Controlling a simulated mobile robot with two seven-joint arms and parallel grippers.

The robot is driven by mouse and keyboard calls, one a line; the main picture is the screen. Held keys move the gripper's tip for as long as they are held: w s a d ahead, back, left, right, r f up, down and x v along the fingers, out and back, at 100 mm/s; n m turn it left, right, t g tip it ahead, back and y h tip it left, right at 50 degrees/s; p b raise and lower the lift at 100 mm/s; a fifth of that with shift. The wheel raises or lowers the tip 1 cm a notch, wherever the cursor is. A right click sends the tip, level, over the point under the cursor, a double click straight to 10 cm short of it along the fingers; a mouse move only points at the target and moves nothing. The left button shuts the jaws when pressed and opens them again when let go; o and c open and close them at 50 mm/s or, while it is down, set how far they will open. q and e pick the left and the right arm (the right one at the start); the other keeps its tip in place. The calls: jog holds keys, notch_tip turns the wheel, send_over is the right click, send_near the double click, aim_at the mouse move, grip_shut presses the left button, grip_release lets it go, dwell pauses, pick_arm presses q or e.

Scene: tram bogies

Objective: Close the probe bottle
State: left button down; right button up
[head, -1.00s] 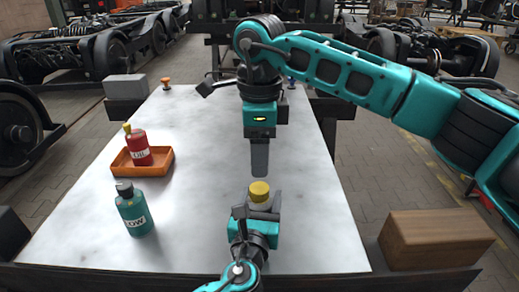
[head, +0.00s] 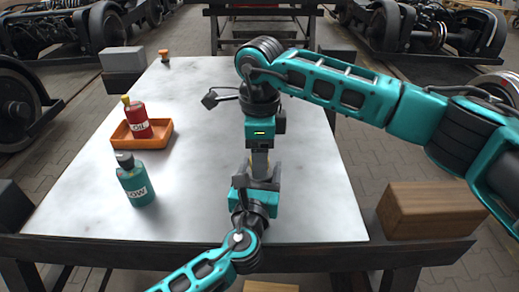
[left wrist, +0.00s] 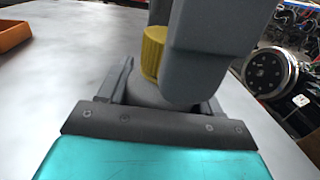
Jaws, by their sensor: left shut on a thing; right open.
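My left gripper (head: 256,182) is low at the front middle of the table, shut on the probe bottle. Its grey body (left wrist: 148,92) shows between the jaws in the left wrist view, with a ribbed yellow cap (left wrist: 152,52) on top. My right gripper (head: 260,166) points down from above and is open. Its grey fingers (left wrist: 195,55) are at the cap in the left wrist view and hide its right part. I cannot tell whether they touch it. In the head view the bottle is mostly hidden by the grippers.
An orange tray (head: 118,141) holds a red oil bottle (head: 138,118) with a yellow top. A teal bottle (head: 135,183) with a dark cap stands in front of it. A wooden box (head: 428,208) is right of the table.

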jog(key=shift+c, duration=0.2)
jog(key=c, duration=1)
jog(key=m, duration=0.3)
jog(key=shift+m, duration=0.4)
jog(key=o, duration=1.1)
jog(key=shift+o, duration=0.2)
jog(key=shift+r, duration=2.3)
jog(key=shift+c, duration=0.5)
